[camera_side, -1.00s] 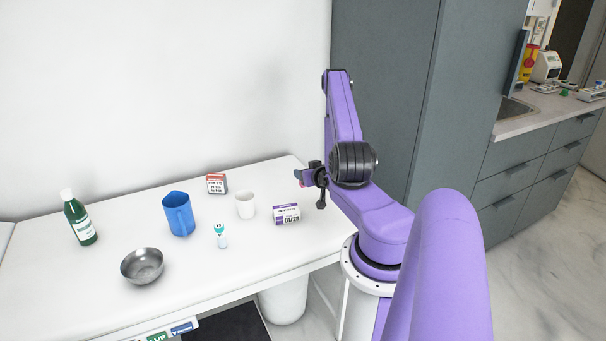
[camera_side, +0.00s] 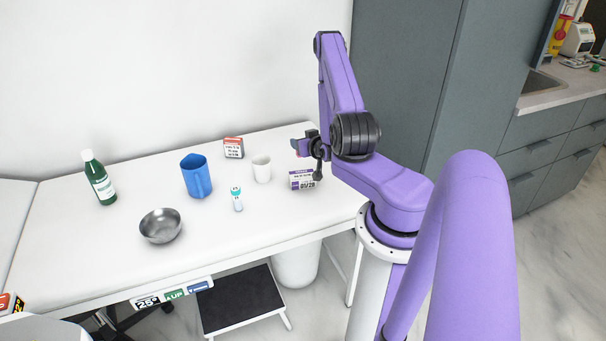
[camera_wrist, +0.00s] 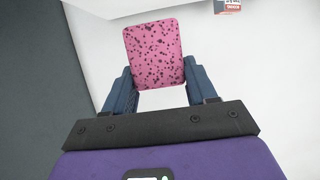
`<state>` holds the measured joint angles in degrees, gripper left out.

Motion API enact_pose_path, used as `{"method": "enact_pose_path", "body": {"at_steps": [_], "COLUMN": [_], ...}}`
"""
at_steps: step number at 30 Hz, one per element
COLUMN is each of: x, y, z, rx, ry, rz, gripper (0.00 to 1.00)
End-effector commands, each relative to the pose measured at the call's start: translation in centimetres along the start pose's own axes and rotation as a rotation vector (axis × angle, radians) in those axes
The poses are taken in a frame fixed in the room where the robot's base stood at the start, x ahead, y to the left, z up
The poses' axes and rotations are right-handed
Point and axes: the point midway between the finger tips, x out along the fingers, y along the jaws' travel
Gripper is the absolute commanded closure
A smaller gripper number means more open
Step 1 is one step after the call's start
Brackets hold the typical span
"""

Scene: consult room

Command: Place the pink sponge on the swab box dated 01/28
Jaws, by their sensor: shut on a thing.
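The pink sponge (camera_wrist: 154,54), dark-speckled, is held between the two blue fingers of my gripper (camera_wrist: 160,84) in the wrist view. In the side view only a small bit of pink shows at my gripper (camera_side: 298,150). The white and purple swab box marked 01/28 (camera_side: 301,180) stands on the table, just below my gripper in the picture. Part of my gripper overlaps the box's right side. I cannot tell the exact height of the sponge above it. The swab box cannot be made out in the wrist view.
On the white table (camera_side: 100,249) stand a white cup (camera_side: 262,169), a red and white box (camera_side: 234,148), a blue jug (camera_side: 196,176), a small teal-topped item (camera_side: 237,199), a metal bowl (camera_side: 160,226) and a green bottle (camera_side: 99,178). A grey cabinet (camera_side: 405,80) rises behind my arm.

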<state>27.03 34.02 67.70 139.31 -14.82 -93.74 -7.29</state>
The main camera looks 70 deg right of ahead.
Motion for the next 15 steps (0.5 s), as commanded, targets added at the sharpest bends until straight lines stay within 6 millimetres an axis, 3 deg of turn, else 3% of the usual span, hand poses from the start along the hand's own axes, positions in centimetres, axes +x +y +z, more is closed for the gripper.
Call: {"method": "enact_pose_path", "body": {"at_steps": [15], "x": [1.9], "y": [-0.4], "z": [4.1], "rx": [0.001], "ry": [0.000], "rz": [-0.001], "gripper": [0.72]}}
